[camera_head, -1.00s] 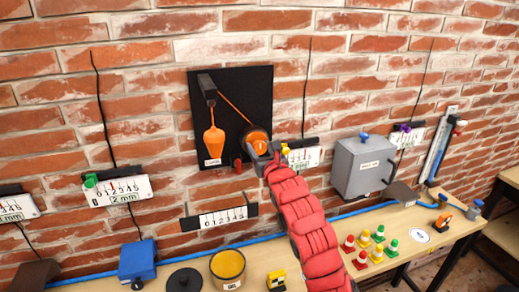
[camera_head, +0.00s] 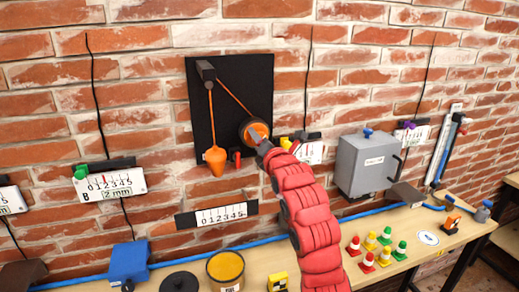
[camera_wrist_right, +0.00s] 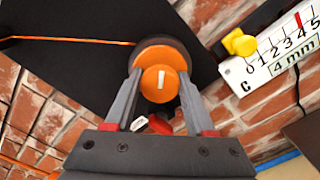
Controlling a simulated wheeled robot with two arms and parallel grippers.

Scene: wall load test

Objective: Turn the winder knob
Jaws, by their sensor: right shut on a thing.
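The orange round winder knob (camera_head: 257,130) sits at the lower right of a black board (camera_head: 240,88) on the brick wall. My right gripper (camera_head: 257,138) is on the knob, its arm coming up from below. In the right wrist view, the two grey fingers (camera_wrist_right: 160,88) press on either side of the orange knob (camera_wrist_right: 160,72), which has a white mark. An orange cord runs from the winder up to a dark bracket (camera_head: 206,71). An orange pointed weight (camera_head: 215,162) hangs from it, near the board's lower edge. My left gripper is not in view.
A red part (camera_wrist_right: 158,124) and a small white label lie just below the knob. Right of the board is a 4 mm gauge (camera_wrist_right: 280,55) with a yellow knob, and a grey box (camera_head: 367,165). A bench below holds a yellow-topped pot (camera_head: 226,267) and small cones.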

